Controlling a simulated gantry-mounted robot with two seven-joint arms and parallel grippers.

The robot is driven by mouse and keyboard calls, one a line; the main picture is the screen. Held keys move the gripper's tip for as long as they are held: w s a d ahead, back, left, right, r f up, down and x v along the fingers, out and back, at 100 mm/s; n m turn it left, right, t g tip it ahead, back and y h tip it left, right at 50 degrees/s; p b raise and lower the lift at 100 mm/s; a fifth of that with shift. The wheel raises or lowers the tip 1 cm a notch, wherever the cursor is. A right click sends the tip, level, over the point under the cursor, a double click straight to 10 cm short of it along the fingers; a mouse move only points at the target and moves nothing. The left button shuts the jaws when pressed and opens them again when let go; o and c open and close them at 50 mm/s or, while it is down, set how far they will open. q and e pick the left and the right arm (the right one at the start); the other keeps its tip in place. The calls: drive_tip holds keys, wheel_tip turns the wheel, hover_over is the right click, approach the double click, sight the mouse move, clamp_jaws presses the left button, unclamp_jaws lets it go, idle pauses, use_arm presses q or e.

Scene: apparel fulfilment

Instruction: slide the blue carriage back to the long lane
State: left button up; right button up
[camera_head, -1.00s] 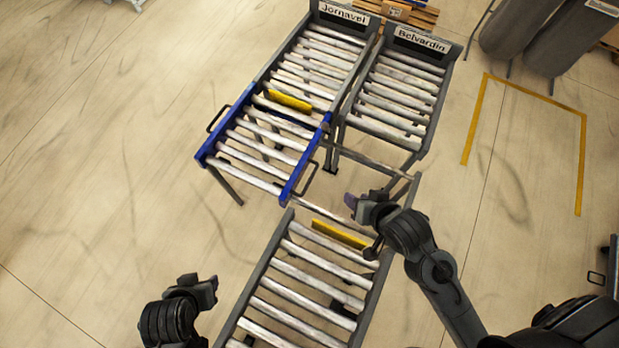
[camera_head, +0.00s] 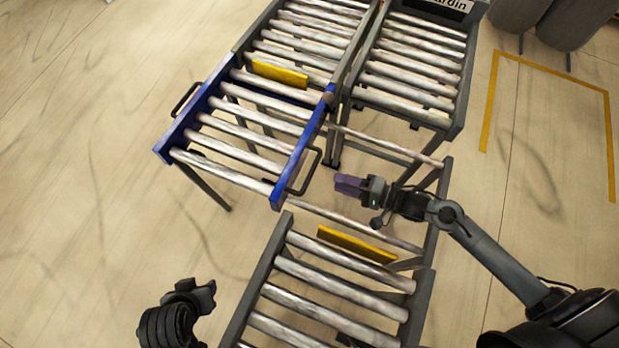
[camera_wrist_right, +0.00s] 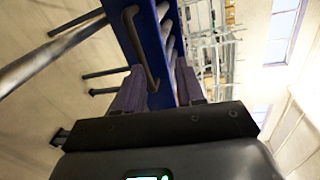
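The blue carriage (camera_head: 300,158), a blue-railed roller section, lines up with the left far roller lane (camera_head: 243,42). A dark handle (camera_head: 318,165) sticks out from its right rail; another handle (camera_head: 177,97) is on its left rail. My right gripper (camera_head: 347,185) is just right of the right handle, apart from it, pointing left. In the right wrist view its purple fingers (camera_wrist_right: 157,92) are spread, with the handle (camera_wrist_right: 137,45) ahead of the gap. My left gripper (camera_head: 202,293) is at lower left, away from the carriage; its fingers are unclear. I cannot tell which lane is the long one.
A right far roller lane (camera_head: 458,110) stands beside the left one. A near roller lane (camera_head: 262,270) with a yellow plate (camera_head: 355,244) lies at the bottom. Open cross rails run right of the carriage. Another yellow plate (camera_head: 280,74) is at the carriage's far end. Floor at left is clear.

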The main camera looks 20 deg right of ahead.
sight(311, 173)
drive_tip(key=shift+n, duration=0.4)
drive_tip(key=w+a+f+b, duration=0.2)
drive_tip(key=w, duration=0.1)
drive_tip(key=w+a+f+b, duration=0.3)
drive_tip(key=w+a+f, duration=0.1)
drive_tip(key=w, duration=0.1)
drive_tip(key=shift+w+a+f+b, duration=0.2)
drive_tip(key=shift+w+b, duration=0.1)
drive_tip(key=shift+b, duration=0.1)
use_arm(q)
wheel_tip(311, 173, down, 8)
drive_tip(key=shift+r, duration=0.2)
use_arm(e)
drive_tip(key=shift+c, duration=0.2)
use_arm(q)
drive_tip(key=shift+d, duration=0.15)
use_arm(e)
clamp_jaws()
